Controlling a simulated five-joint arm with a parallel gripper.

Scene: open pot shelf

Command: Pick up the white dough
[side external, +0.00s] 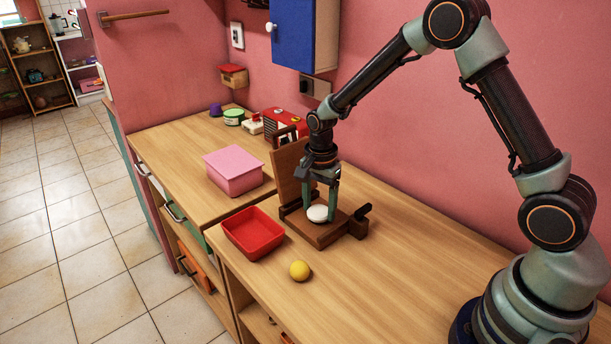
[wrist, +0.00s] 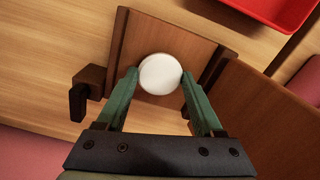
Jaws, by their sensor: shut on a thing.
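The white dough (side external: 317,213) is a small round ball at the wooden press (side external: 327,235), which has a raised lid board and a side handle. In the wrist view the dough (wrist: 160,74) sits between the two green fingers over the press's base board (wrist: 150,28). My gripper (side external: 320,206) points down and is shut on the dough, with a fingertip at each side of it. In the wrist view the fingertips (wrist: 159,75) touch its left and right sides. I cannot tell whether the dough is clear of the board.
A red tray (side external: 272,245) stands left of the press, and a yellow ball (side external: 299,270) lies in front. A pink box (side external: 233,184) stands further back. The raised lid (side external: 288,168) is close beside my gripper. The counter to the right front is clear.

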